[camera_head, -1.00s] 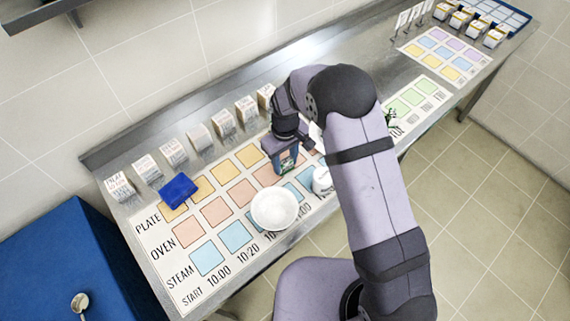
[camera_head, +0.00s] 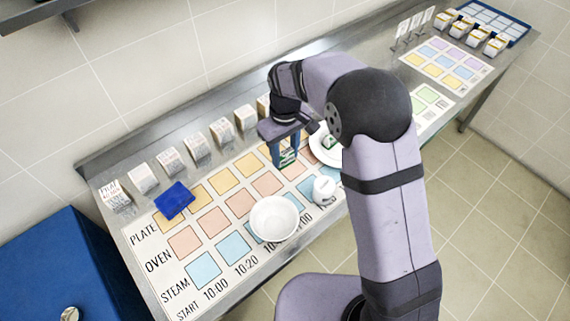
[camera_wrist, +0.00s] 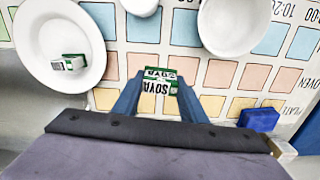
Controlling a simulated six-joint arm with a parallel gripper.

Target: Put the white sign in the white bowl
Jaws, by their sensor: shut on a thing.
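My gripper (camera_head: 287,160) is shut on a small green-and-white box (camera_wrist: 160,78) with the black word "SOYA" on it, above the printed mat. Its fingers (camera_wrist: 158,100) lie on both sides of the box in the wrist view. The white bowl (camera_head: 274,219) stands on the mat, in front of the gripper, and looks empty; it also shows in the wrist view (camera_wrist: 235,25). Upright white signs (camera_head: 415,20) on thin stands are at the far back right. White text-covered blocks (camera_head: 170,160) line the back. I cannot tell which is the task's sign.
A white plate (camera_wrist: 35,50) holds another green-and-white box (camera_wrist: 73,63). A white lidded jar or cup (camera_head: 323,189) stands between plate and bowl. A dark blue flat item (camera_head: 175,200) lies on the mat's left. The mat's left squares are mostly clear.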

